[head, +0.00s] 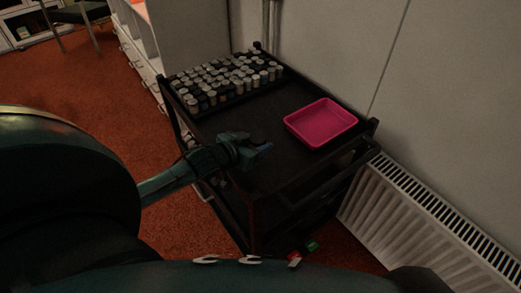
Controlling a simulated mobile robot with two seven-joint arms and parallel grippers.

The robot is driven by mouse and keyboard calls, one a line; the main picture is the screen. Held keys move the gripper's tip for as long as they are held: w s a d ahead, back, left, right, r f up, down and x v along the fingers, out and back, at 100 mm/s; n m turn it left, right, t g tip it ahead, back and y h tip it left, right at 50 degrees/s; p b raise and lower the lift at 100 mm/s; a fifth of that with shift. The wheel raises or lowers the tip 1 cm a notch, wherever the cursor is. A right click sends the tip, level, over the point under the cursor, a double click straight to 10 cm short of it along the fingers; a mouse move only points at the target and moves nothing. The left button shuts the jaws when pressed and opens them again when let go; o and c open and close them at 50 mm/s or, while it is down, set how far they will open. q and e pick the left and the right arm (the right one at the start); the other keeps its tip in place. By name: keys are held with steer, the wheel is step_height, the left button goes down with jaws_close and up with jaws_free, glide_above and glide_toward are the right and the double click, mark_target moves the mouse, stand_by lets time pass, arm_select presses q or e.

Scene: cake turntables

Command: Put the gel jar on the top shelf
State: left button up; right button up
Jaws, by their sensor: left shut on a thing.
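My left gripper (258,152) reaches in from the left over the near left part of the cart's top shelf (285,168). It is shut on a small dark thing with a bluish face, which I take to be the gel jar (265,148). The fingers hide most of it, and I cannot tell whether it touches the shelf. The top shelf is black with a raised rim. My right gripper is not in view.
Many small jars with grey and dark lids crowd the shelf's far left side (225,78). A pink tray (321,122) lies at the right. Bare shelf lies between them. A white radiator (410,212) and wall stand right of the cart. Small red and green things show low in front.

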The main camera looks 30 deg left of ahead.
arm_select(q)
step_height(320, 180, down, 4)
steer(key=shift+r+b, duration=0.1)
steer(key=shift+b, duration=0.25)
steer(key=o, duration=1)
steer(key=shift+f, duration=0.2)
